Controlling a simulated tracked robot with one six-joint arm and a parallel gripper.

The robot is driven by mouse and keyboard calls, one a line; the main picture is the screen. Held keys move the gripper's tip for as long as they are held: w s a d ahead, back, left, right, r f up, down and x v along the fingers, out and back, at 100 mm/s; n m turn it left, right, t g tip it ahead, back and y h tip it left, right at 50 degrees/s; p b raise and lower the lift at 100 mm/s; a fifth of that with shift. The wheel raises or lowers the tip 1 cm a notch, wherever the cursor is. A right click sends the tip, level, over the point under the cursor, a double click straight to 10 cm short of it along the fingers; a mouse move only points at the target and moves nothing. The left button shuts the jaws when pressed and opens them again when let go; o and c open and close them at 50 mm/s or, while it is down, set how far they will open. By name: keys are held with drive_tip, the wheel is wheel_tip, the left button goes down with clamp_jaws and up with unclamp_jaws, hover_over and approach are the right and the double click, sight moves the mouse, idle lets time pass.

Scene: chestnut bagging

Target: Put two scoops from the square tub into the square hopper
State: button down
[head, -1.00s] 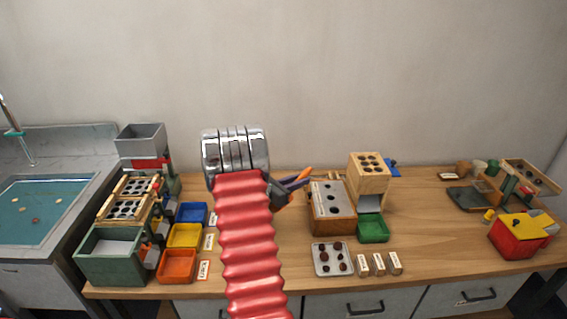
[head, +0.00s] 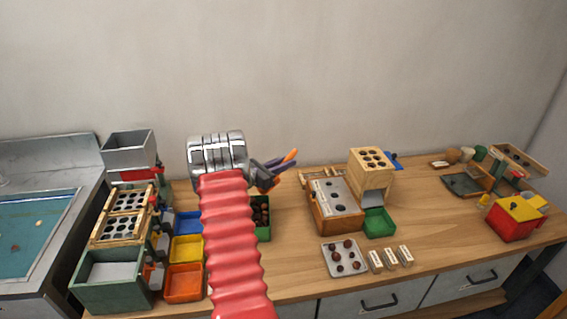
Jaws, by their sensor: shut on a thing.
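My gripper (head: 268,175) is dark and points to the right, past my red sleeved arm and its silver joint. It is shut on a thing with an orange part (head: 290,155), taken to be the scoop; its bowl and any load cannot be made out. A green tub (head: 264,236) with brown chestnuts stands on the bench just below the gripper, partly hidden behind my arm; it appears to be the square tub. A grey square hopper (head: 130,151) stands at the far left on top of a machine, well apart from the gripper. Its inside looks empty.
Blue (head: 188,223), yellow (head: 187,249) and orange (head: 183,283) trays stand left of my arm. A wooden box with a holed plate (head: 337,212), a wooden block (head: 371,176) and a chestnut tray (head: 344,270) stand to the right.

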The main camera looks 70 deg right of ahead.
drive_tip(key=shift+s+f, duration=0.15)
drive_tip(key=shift+s, duration=0.05)
drive_tip(key=w+a+f, duration=0.1)
drive_tip(key=a+f, duration=0.1)
drive_tip(key=f, duration=0.1)
drive_tip(key=w+a+f+t+y, duration=0.1)
drive_tip(key=w+a+f, duration=0.1)
drive_tip(key=a+f, duration=0.1)
drive_tip(key=w+a+f+y, duration=0.1)
drive_tip(key=a+f, duration=0.1)
drive_tip(key=f, duration=0.3)
drive_tip(key=shift+w+a+t, duration=0.2)
drive_tip(key=shift+w+t, duration=0.1)
drive_tip(key=shift+w, duration=0.1)
drive_tip(key=shift+w+y, duration=0.1)
drive_tip(key=shift+y, duration=0.3)
drive_tip(key=shift+s+d+r+t+y, duration=0.1)
drive_tip(key=shift+d+r+t+y, duration=0.05)
drive_tip(key=shift+r+t+y, duration=0.25)
drive_tip(key=shift+s+d+r+t+y, duration=0.1)
drive_tip(key=shift+r+t+y, duration=0.2)
drive_tip(key=shift+r, duration=0.1)
drive_tip(key=shift+s+d+r+t+y, duration=0.3)
drive_tip(key=shift+d+r+t+y, duration=0.15)
drive_tip(key=shift+r+y, duration=0.2)
